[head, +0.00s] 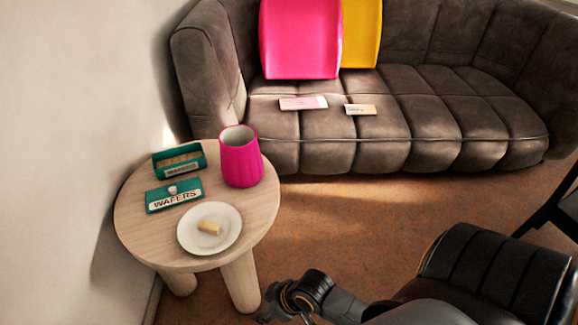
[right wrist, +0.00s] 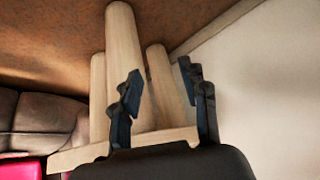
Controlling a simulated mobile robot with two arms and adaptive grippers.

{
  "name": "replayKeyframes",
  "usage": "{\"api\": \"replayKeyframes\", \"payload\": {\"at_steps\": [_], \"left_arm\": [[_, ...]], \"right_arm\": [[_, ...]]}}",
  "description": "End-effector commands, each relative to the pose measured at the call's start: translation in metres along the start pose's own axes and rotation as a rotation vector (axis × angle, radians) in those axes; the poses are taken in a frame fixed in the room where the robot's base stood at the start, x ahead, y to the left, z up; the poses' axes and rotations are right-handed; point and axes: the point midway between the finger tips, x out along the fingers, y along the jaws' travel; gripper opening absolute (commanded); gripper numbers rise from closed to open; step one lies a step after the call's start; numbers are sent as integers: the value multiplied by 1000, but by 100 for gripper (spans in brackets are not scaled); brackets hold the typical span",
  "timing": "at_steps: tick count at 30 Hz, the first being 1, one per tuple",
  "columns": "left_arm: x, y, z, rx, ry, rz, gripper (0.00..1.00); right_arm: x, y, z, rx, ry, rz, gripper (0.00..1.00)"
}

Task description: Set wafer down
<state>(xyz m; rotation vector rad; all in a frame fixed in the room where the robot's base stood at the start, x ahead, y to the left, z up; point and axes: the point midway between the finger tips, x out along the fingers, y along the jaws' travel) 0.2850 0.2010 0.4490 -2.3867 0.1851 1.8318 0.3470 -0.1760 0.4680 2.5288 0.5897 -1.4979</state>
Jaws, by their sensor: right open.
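A pale yellow wafer (head: 209,227) lies on the white plate (head: 226,242) on the round wooden table. A green wafer box (head: 165,161), open at the top with wafers inside, stands at the back left of the table. Its green lid (head: 158,203), marked WAFERS and with a pale knob, lies in front of it. My right gripper (head: 284,311) is beyond the table's front right edge, apart from plate and wafer. In the right wrist view its fingers (right wrist: 160,77) are spread and empty, with table legs behind them. My left gripper is out of view.
A ribbed pink cup (head: 241,160) stands at the back right of the round table (head: 133,225). A brown sofa (head: 440,120) behind it holds pink (head: 300,40) and yellow (head: 361,35) cushions and two small flat items. A wall is close on the left.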

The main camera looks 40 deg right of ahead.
Motion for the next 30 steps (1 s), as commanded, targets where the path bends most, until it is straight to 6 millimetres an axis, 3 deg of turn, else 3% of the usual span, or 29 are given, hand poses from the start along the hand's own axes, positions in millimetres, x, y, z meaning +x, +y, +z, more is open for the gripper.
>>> {"api": "replayKeyframes", "payload": {"at_steps": [4, 9, 30], "left_arm": [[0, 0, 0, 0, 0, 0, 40], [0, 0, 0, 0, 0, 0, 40], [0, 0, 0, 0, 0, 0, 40]], "right_arm": [[-8, -3, 46, 127, -169, 115, 44], [-16, -1, 68, 186, -249, 182, 44], [-16, 0, 68, 185, -251, 185, 44]]}}
